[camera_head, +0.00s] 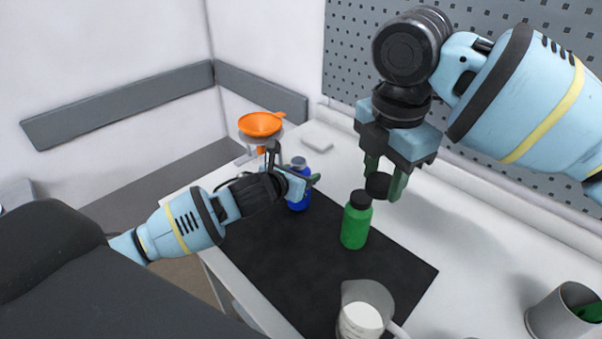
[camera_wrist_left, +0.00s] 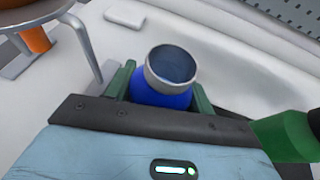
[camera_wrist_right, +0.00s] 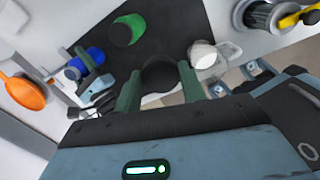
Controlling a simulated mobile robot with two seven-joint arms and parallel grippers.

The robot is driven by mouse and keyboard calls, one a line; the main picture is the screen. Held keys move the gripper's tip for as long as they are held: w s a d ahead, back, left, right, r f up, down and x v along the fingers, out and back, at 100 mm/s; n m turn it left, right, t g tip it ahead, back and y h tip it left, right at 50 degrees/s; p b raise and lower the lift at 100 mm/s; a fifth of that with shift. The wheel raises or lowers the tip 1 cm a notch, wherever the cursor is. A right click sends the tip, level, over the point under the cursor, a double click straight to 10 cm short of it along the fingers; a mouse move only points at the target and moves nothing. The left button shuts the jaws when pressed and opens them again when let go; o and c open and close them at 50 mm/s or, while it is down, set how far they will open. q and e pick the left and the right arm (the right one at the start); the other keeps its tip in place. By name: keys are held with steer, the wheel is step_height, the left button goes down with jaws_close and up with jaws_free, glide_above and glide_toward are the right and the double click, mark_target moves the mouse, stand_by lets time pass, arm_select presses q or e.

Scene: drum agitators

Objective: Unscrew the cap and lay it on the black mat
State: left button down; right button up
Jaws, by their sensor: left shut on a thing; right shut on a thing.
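A blue bottle (camera_head: 299,203) stands upright at the back of the black mat (camera_head: 280,257). My left gripper (camera_head: 297,184) is shut on it, with fingers on either side. In the left wrist view the blue bottle (camera_wrist_left: 160,98) has a grey rim and an uncapped, open mouth. My right gripper (camera_head: 385,180) points down and is shut on a black cap (camera_head: 378,186), holding it in the air close to the top of a green bottle (camera_head: 355,228). The cap (camera_wrist_right: 160,75) also shows between the fingers in the right wrist view.
The green bottle stands on the mat with a dark top. A clear beaker (camera_head: 362,310) with white contents stands at the mat's front. An orange funnel (camera_head: 260,124) sits on a stand behind. A grey metal container (camera_head: 563,312) is at the front right. The mat's middle left is bare.

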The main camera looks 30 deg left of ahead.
arm_select(q)
steer(key=c, duration=0.6)
jaws_free()
steer(key=shift+f, duration=0.1)
steer(key=shift+o, duration=0.2)
steer(key=shift+r, duration=0.2)
steer(key=v, duration=1.2)
